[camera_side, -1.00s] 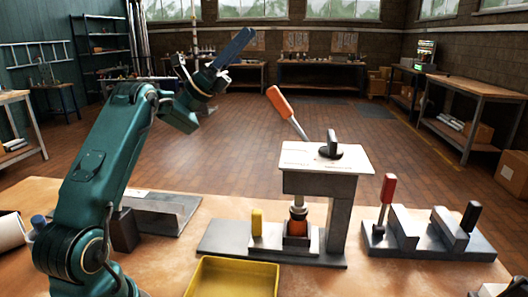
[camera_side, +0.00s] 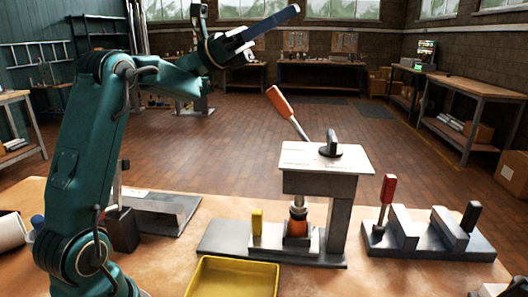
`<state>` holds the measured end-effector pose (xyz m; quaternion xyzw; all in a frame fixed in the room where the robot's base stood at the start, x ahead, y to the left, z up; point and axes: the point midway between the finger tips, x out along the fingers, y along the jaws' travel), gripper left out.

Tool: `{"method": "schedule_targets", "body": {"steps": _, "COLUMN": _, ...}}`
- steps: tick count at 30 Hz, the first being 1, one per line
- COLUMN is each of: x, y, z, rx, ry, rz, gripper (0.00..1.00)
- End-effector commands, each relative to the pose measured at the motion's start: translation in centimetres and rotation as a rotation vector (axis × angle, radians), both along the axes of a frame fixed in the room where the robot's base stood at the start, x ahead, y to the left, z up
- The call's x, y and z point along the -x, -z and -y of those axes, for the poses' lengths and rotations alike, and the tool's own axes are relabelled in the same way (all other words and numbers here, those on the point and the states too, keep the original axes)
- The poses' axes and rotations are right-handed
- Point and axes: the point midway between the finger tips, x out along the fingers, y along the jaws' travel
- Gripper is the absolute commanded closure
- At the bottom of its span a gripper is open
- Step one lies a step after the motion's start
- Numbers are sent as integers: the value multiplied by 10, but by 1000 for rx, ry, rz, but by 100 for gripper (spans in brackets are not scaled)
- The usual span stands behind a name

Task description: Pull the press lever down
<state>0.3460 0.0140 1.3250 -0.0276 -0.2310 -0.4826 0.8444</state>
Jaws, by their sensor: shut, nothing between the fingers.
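The press (camera_side: 325,185) stands on the bench with a pale top plate, a grey column and a flat grey base. Its lever, with an orange handle (camera_side: 279,101), slants up and to the left from the top plate, in a raised position. An orange and dark part (camera_side: 298,222) sits under the press head on the base. My gripper (camera_side: 297,9) is shut and empty, high in the air. In the picture it lies above the orange handle, clearly apart from it, pointing right and slightly up.
A yellow tray (camera_side: 234,278) lies at the front of the bench. A small yellow block (camera_side: 257,222) stands on the press base. A grey vise-like fixture with a red-handled lever (camera_side: 388,190) is to the right. A grey angled bracket (camera_side: 165,212) lies to the left.

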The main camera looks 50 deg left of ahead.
Motion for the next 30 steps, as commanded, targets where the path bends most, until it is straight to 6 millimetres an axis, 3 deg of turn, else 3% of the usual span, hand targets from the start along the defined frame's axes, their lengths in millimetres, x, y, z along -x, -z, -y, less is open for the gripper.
{"method": "schedule_targets", "body": {"steps": 1, "x": 11, "y": 1, "z": 36, "rx": -102, "ry": 37, "rz": 0, "gripper": 100}}
{"method": "schedule_targets", "body": {"steps": 6, "x": 52, "y": 41, "z": 123, "rx": -490, "ry": 115, "rz": 23, "gripper": 100}}
{"method": "schedule_targets", "body": {"steps": 9, "x": 84, "y": 80, "z": 156, "rx": -755, "ry": 158, "rz": 84, "gripper": 100}}
{"method": "schedule_targets", "body": {"steps": 12, "x": 118, "y": 126, "z": 170, "rx": -1038, "ry": 204, "rz": 185, "gripper": 100}}
{"method": "schedule_targets", "body": {"steps": 16, "x": 156, "y": 185, "z": 163, "rx": -1407, "ry": 276, "rz": 371, "gripper": 100}}
{"method": "schedule_targets", "body": {"steps": 21, "x": 184, "y": 243, "z": 123, "rx": -1834, "ry": 396, "rz": 663, "gripper": 100}}
{"method": "schedule_targets", "body": {"steps": 25, "x": 189, "y": 265, "z": 90, "rx": -2077, "ry": 504, "rz": 863, "gripper": 100}}
{"method": "schedule_targets", "body": {"steps": 30, "x": 182, "y": 267, "z": 50, "rx": -2320, "ry": 671, "rz": 1052, "gripper": 100}}
